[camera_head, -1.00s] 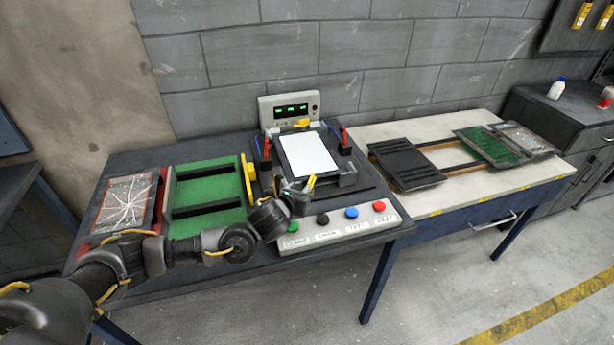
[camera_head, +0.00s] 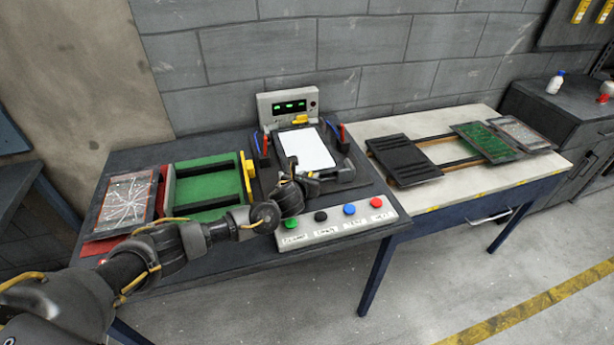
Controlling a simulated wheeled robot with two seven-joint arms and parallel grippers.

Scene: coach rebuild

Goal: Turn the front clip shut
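The dark test fixture (camera_head: 372,187) stands on the left bench and holds a flat white panel (camera_head: 307,149). A yellow clip (camera_head: 300,120) shows at the panel's back edge. My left gripper (camera_head: 297,178) is over the front left of the fixture, by the panel's front edge. It covers the place where a small yellow piece showed earlier, perhaps the front clip. I cannot make out that clip now, nor whether the fingers touch or grip it. My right gripper is out of view.
A grey meter box (camera_head: 288,102) with a green display stands behind the fixture. A control strip (camera_head: 335,226) with several coloured buttons lies in front, close under my arm. A green tray (camera_head: 208,187) and a cracked panel (camera_head: 127,200) are at left. A pale table (camera_head: 440,193) is at right.

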